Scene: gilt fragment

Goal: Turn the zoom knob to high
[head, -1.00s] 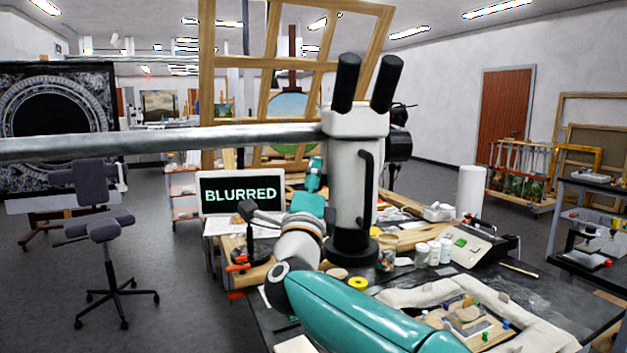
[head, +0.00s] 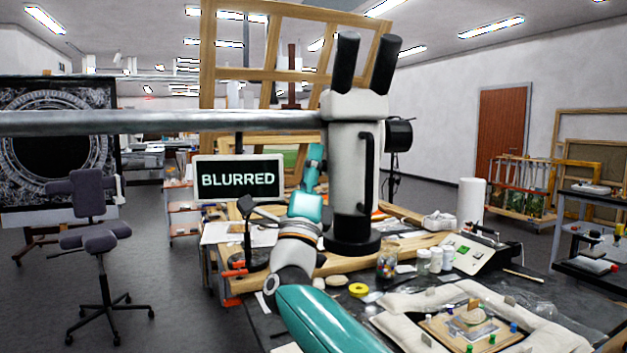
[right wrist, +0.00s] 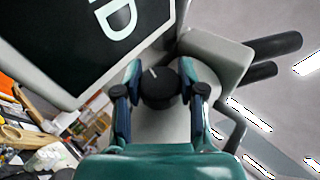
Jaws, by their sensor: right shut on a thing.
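The zoom knob (right wrist: 158,88) is a round black knob with a short white mark on the side of the microscope's pale body. In the right wrist view the mark points up and slightly left. My right gripper (right wrist: 160,77) is shut on the knob, one finger on each side. In the head view my right gripper (head: 314,158) is at the left side of the white microscope (head: 352,170), and the knob is hidden there. The screen (head: 238,179) reads "BLURRED"; part of it also shows in the right wrist view (right wrist: 70,45). My left gripper is not in view.
A thick metal boom (head: 150,121) runs left from the microscope. The bench holds a yellow tape roll (head: 358,290), white jars (head: 423,261) and a padded support (head: 400,302) around a fragment. A stool (head: 104,280) stands on open floor at left.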

